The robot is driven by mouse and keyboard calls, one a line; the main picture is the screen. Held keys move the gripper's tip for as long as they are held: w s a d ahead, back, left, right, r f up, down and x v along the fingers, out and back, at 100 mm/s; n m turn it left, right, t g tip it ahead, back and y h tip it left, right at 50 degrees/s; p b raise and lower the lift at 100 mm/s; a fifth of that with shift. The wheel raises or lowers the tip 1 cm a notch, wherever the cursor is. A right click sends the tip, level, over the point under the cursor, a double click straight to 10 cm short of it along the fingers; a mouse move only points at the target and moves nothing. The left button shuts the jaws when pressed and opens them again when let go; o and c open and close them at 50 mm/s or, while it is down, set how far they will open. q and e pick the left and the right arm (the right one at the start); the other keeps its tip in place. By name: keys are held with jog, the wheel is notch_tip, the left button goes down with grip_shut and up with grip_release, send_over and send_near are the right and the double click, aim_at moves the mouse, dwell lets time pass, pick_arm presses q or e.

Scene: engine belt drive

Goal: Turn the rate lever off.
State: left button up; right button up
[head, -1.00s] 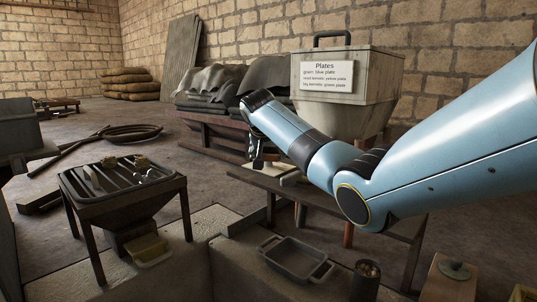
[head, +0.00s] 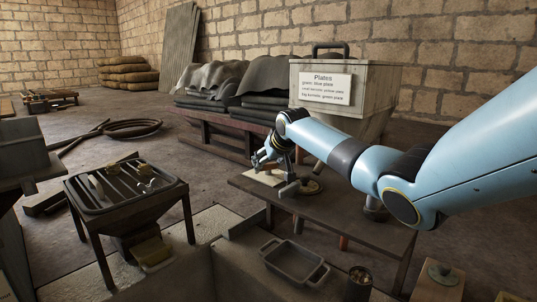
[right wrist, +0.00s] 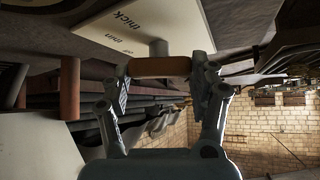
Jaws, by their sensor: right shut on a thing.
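The rate lever's reddish-brown handle (right wrist: 160,67) lies crosswise between the fingers of my right gripper (right wrist: 162,82), which is shut on it. A grey post joins the handle to a pale plate (right wrist: 185,18) marked "thick" and, less clearly, "thin". I cannot tell which mark the lever points to. In the head view my right gripper (head: 273,163) is low over the dark bench, by the pale plate (head: 261,177). The handle is too small to make out there. My left gripper is not in view.
A pale hopper (head: 375,91) with a "Plates" sign stands behind my right arm. The dark bench (head: 338,211) has round metal parts on it. A slatted stand (head: 84,204) is at left, and a grey tray (head: 294,263) and a can (head: 360,280) are in front.

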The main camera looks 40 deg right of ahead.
jog(key=shift+d+n+y, duration=0.15)
jog(key=shift+n+y, duration=0.25)
jog(key=shift+n, duration=0.1)
jog(key=shift+f+n+t+y+b, duration=0.1)
jog(key=shift+n+t+y+b, duration=0.2)
jog(key=shift+n+y+b, duration=0.4)
jog(key=shift+d+n+y+b, duration=0.1)
jog(key=shift+n+y+b, duration=0.4)
jog(key=shift+n+b, duration=0.4)
jog(key=shift+n+y+b, duration=0.4)
jog(key=shift+n+b, duration=0.1)
jog(key=o, duration=1.2)
